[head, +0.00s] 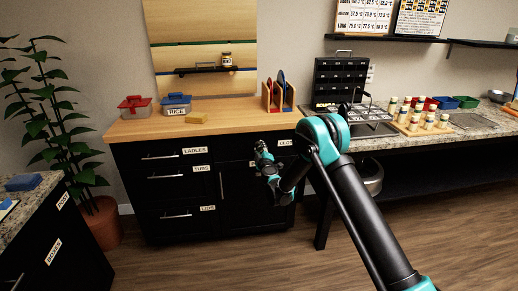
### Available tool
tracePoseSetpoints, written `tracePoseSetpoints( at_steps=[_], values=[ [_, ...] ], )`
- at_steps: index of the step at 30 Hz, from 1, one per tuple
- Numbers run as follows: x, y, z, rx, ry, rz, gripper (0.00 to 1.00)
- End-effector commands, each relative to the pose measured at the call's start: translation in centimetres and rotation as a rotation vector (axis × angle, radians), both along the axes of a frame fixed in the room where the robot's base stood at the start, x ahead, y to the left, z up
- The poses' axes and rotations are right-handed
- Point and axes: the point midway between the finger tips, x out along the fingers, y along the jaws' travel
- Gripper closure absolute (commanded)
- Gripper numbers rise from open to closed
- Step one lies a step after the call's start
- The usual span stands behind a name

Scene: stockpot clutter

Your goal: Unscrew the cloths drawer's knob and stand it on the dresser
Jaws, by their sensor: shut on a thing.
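The dresser (150,128) is black with a light wooden top and stands against the back wall. The cloths drawer (231,148) is at its upper right and looks closed. Its white label (286,142) is partly cut off by my arm. My gripper (260,147) is at the front of this drawer, left of the label, below the edge of the top. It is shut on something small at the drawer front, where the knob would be. The knob itself is hidden by the gripper, so I cannot tell how far it is turned.
On the dresser top are a red-lidded box (135,106), a blue-lidded box (176,104), a yellow block (196,118) and a wooden rack (279,97). The top's middle front is clear. A counter with several jars (414,122) stands at right.

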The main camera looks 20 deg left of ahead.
Motion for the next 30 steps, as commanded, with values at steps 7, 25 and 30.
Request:
tracePoseSetpoints(
  at_steps=[7, 25, 30],
  values=[
    [-0.01, 0.01, 0.0, -0.028, -0.017, 0.0, 1.0],
    [-0.02, 0.0, 0.01, -0.34, -0.209, -0.001, 1.0],
    [-0.02, 0.0, 0.01, -0.339, -0.208, -0.001, 0.52]
  ],
)
